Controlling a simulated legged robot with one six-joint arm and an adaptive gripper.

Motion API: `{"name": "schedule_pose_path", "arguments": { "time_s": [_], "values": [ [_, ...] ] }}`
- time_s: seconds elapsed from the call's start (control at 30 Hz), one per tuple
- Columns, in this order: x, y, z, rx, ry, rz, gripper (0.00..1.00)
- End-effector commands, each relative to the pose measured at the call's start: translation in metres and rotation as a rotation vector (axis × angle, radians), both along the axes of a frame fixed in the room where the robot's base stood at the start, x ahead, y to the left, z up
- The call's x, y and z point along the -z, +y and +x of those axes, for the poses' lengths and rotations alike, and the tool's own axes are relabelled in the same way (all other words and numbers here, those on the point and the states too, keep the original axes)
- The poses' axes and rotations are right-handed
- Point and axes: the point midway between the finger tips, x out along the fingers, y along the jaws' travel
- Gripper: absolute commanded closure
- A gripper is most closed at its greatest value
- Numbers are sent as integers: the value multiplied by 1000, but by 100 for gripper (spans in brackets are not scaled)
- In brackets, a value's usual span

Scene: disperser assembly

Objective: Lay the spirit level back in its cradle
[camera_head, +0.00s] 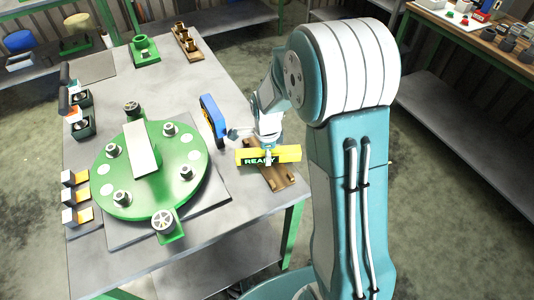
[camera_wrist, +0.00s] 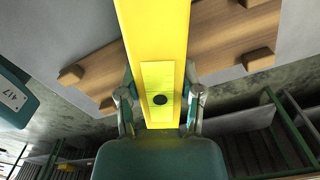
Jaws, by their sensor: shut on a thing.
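The spirit level (camera_head: 289,153) is a yellow bar with a green patch reading "READY". My gripper (camera_head: 267,155) is shut on it. In the wrist view the level (camera_wrist: 155,35) runs up the picture between the two fingers (camera_wrist: 160,100), with a small dark round spot on its near face. The cradle (camera_head: 278,180) is a brown wooden board with raised blocks, at the table's right front edge. The level is over the cradle and turned at an angle across it. The wrist view shows the cradle (camera_wrist: 215,45) behind the level, partly hidden by it. The gap between them is unclear.
A blue and orange tool (camera_head: 212,115) stands just left of my gripper. A round green plate (camera_head: 185,185) with several fittings and a pale block (camera_head: 141,150) fills the table's middle. A green stand (camera_head: 145,52) and a brown rack (camera_head: 186,42) stand at the back.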

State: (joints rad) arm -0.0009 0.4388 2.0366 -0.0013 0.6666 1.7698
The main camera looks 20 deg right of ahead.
Motion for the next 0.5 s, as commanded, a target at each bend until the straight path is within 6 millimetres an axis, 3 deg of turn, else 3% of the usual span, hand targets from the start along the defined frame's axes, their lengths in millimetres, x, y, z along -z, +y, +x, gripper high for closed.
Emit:
{"name": "schedule_pose_path", "arguments": {
  "time_s": [0.27, 0.3, 0.37, 0.5],
  "values": [
    [1, 1, 1, -1, -3, -1, 100],
    [2, 1, 1, -1, -2, 0, 48],
    [2, 0, 1, -1, -3, -1, 21],
    [2, 0, 1, -1, -3, -1, 18]
  ]
}}
